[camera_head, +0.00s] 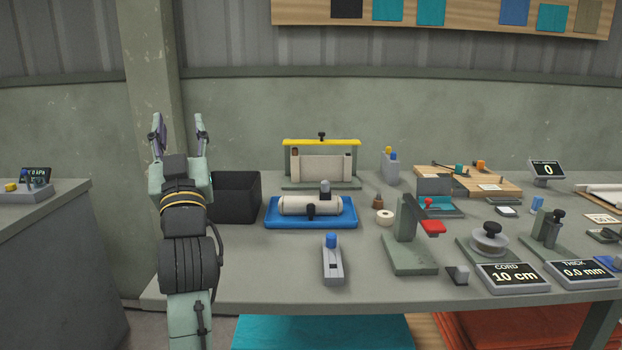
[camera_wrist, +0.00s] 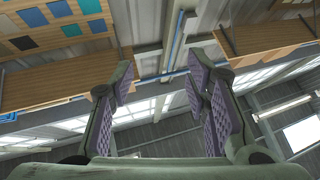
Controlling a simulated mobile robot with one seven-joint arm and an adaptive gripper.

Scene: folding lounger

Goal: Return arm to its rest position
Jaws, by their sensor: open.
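My arm stands upright at the left of the head view, in front of the left end of the workbench (camera_head: 260,286). My gripper (camera_head: 178,122) is at its top and points up, with its two fingers spread apart and nothing between them. In the wrist view, my gripper (camera_wrist: 160,85) shows both purple ridged finger pads apart, with the roof and wall behind them. The arm hides part of the bench's left edge and the wall post (camera_head: 150,60).
A black bin (camera_head: 236,197) stands just right of my arm. A blue tray (camera_head: 310,223) with a roll, a yellow-topped frame (camera_head: 321,143), a grey device with a blue knob (camera_head: 332,262) and a red-handled press (camera_head: 410,260) stand farther right. A side counter (camera_head: 45,215) is at left.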

